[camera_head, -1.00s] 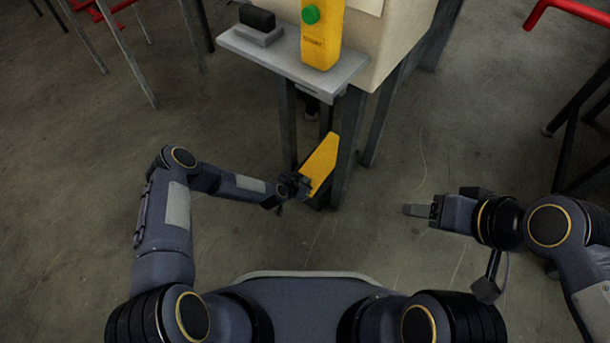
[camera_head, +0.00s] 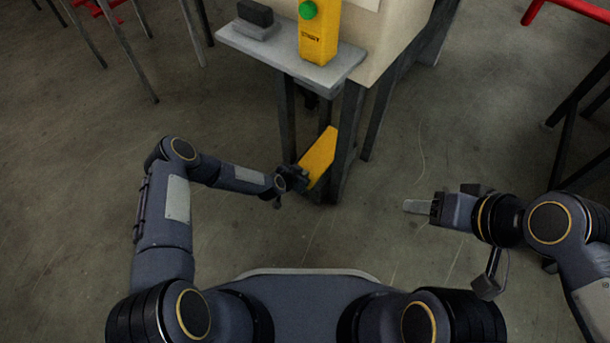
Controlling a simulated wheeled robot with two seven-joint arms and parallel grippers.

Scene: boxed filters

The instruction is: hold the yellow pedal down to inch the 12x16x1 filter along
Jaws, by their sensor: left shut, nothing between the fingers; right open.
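The yellow pedal (camera_head: 320,154) is low between the legs of the machine, close to the floor, and slopes down toward me. My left gripper (camera_head: 300,180) is shut with nothing in it. Its fingers are at the pedal's near lower left end and appear to touch it; the exact contact is too small to tell. My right gripper (camera_head: 420,208) is open and empty, in the air to the right of the machine, well apart from the pedal. The 12x16x1 filter cannot be made out in this view.
Above the pedal is a grey shelf (camera_head: 280,59) with a yellow control box (camera_head: 319,38) bearing a green button (camera_head: 307,10), and a black block (camera_head: 255,14). Dark machine legs (camera_head: 347,130) stand beside the pedal. Red-topped frames (camera_head: 585,12) are at both upper corners. Open floor lies between.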

